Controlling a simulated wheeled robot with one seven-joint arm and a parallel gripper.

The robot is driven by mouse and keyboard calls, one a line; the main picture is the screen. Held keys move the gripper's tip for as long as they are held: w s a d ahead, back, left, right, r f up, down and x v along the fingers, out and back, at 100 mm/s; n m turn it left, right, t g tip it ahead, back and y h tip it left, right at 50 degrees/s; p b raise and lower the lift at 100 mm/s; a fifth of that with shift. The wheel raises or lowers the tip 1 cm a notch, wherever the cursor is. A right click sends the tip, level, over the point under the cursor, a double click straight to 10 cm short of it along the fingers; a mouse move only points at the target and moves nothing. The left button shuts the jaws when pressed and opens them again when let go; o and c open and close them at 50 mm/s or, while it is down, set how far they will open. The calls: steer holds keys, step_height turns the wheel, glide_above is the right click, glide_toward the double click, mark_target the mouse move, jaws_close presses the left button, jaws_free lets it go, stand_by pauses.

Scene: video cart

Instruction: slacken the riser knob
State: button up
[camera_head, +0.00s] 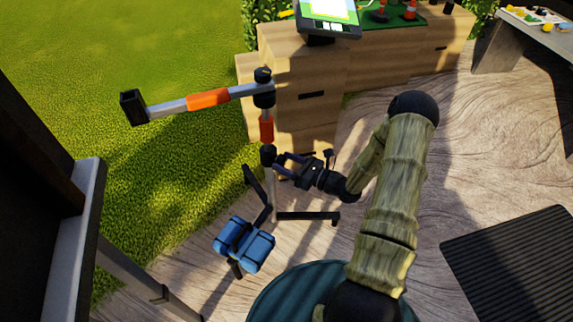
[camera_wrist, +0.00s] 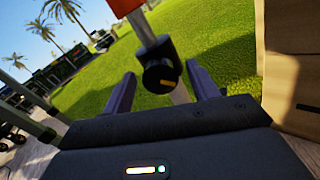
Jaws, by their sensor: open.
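A stand with a grey and orange riser (camera_head: 266,128) rises in front of the wooden cabinet. The riser knob (camera_head: 268,155) is a black knob on the black collar below the orange section. In the wrist view the gripper (camera_wrist: 161,88) has one finger on each side of the knob, with visible gaps. I cannot tell whether the fingertips reach as far as the knob.
An orange and grey boom (camera_head: 207,98) extends left from the stand's top black joint (camera_head: 263,88). Blue sandbags (camera_head: 244,244) hang at the stand's black legs (camera_head: 308,216). The wooden cabinet (camera_head: 300,65) stands close behind, carrying a screen (camera_head: 328,14). Grass lies open to the left.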

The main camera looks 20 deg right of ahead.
steer(key=c, duration=1)
